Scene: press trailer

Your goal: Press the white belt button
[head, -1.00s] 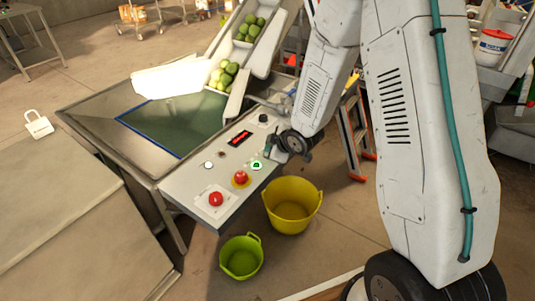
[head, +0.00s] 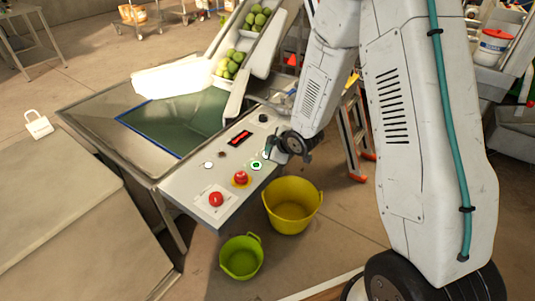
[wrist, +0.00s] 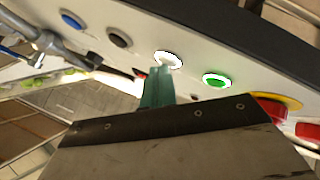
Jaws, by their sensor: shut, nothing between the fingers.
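My gripper (wrist: 160,72) is shut and empty. Its teal fingertips overlap the lower edge of the white button in the wrist view; I cannot tell whether they touch it. A lit green button (wrist: 216,79) is right of the white one.
A red button on a yellow base (wrist: 270,108) lies beyond the green one. A black button (wrist: 119,38) and a blue one (wrist: 72,19) are to the left. A yellow bucket (head: 292,205) and a green bucket (head: 241,257) stand below the panel. A conveyor carries green fruit (head: 230,63).

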